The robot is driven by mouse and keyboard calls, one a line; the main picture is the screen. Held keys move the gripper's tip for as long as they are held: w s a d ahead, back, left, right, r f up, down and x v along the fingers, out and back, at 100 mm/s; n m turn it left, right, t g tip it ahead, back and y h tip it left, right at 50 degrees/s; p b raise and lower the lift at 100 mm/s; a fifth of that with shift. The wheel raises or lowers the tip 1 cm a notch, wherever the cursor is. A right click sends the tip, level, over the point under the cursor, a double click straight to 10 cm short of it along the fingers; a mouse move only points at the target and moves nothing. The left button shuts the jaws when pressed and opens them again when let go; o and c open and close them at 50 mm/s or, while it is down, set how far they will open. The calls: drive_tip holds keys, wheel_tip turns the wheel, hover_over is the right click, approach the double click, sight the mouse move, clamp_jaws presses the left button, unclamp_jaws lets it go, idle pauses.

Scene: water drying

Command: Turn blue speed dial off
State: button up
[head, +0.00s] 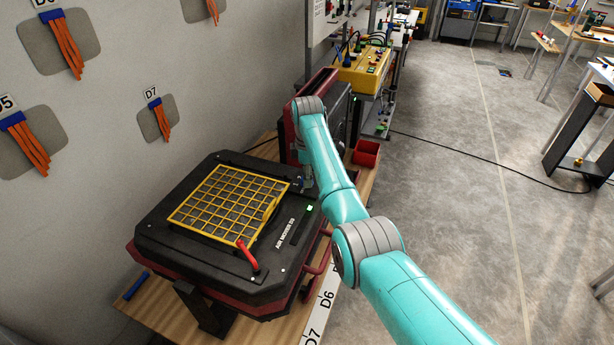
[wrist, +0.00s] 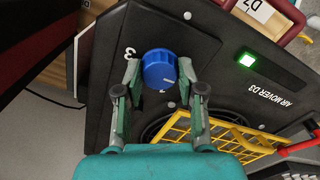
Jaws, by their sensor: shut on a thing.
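The blue speed dial (wrist: 159,69) sits on the black top panel of the air mover in the wrist view, with a white pointer mark on its right part. The figure 3 shows on the panel to its left, and another mark below it is partly hidden. My gripper (wrist: 158,76) is shut on the dial, one finger on each side. The air mover (head: 290,235) stands in the head view with a green light (head: 309,208) lit; the light also shows in the wrist view (wrist: 247,60). In the head view my arm largely hides the dial.
A yellow grille (head: 222,200) covers the air mover's outlet, with a red handle (head: 247,256) at its front. A red bin (head: 367,153) stands behind my arm. A blue object (head: 137,285) lies at the bench's left. The floor at right is mostly open.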

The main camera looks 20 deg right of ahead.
idle(0.4)
drive_tip(key=o, duration=1.1)
drive_tip(key=shift+o, duration=0.2)
drive_tip(key=shift+r, duration=0.1)
wheel_tip(320, 180, up, 12)
